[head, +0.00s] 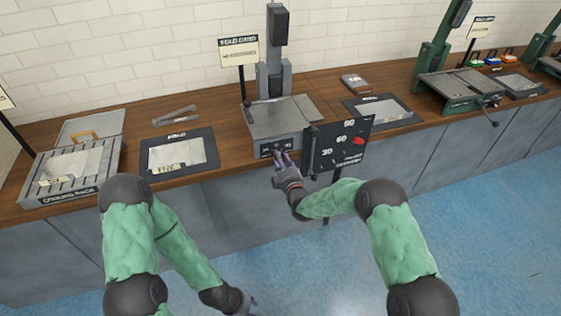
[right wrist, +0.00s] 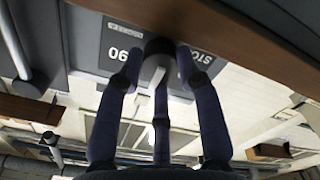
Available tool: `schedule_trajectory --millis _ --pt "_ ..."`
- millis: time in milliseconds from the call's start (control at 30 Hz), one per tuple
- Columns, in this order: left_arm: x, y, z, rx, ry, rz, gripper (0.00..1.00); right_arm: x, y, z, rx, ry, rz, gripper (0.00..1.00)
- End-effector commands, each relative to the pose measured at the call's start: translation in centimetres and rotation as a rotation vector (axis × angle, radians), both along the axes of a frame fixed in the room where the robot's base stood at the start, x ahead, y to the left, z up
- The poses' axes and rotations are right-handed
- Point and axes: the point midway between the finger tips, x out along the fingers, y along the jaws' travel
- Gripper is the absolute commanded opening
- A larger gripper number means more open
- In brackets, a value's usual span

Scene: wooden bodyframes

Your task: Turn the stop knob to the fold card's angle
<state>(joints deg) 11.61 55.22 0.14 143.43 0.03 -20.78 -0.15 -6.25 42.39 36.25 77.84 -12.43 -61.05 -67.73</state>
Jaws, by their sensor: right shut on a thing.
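The grey folding machine (head: 283,116) stands on the wooden counter with a dark label plate on its front. My right gripper (head: 281,156) reaches up to that plate. In the right wrist view its dark fingers (right wrist: 155,68) are shut around the round dark stop knob (right wrist: 158,46), which has a pale pointer bar (right wrist: 157,77). A "90" and part of the word STOP show beside it. The fold card (head: 238,51) stands on a post behind the machine; its small line is unreadable. My left gripper (head: 246,304) hangs low at the bottom edge, its fingers unclear.
A dark angle board (head: 328,157) marked 30, 60 and 90, with a red mark (head: 358,140), stands right of my right gripper. A cooling rack (head: 70,176) and a mat with a sheet (head: 177,154) lie left. Another mat (head: 380,110) lies right. The blue floor is clear.

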Motion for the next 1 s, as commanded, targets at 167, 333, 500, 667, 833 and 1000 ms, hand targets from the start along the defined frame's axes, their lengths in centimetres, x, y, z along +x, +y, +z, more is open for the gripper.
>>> schedule_trajectory --millis 167,333,500,667,833,1000 --pt "0.01 0.01 -0.11 0.0 0.0 0.0 0.4 -0.37 -0.32 -1.31 -0.011 0.024 -0.005 0.03" --pt "0.01 0.01 -0.11 0.0 0.0 0.0 0.4 -0.38 -0.32 -1.32 -0.011 0.025 -0.006 0.03" --pt "0.01 0.01 -0.11 0.0 0.0 0.0 0.4 -0.39 -0.31 -1.35 -0.011 0.026 -0.006 0.5" --pt "0.01 0.0 -0.1 0.0 0.0 0.0 0.4 -0.3 -0.24 -1.05 -0.01 0.02 -0.004 0.59" --pt "0.0 0.0 -0.09 0.0 0.0 0.0 0.4 -0.17 -0.19 -0.63 -0.009 0.012 -0.004 0.59" --pt "0.01 0.0 -0.07 0.0 0.0 0.0 0.4 -0.16 -0.17 -0.41 -0.009 0.006 -0.002 0.59"
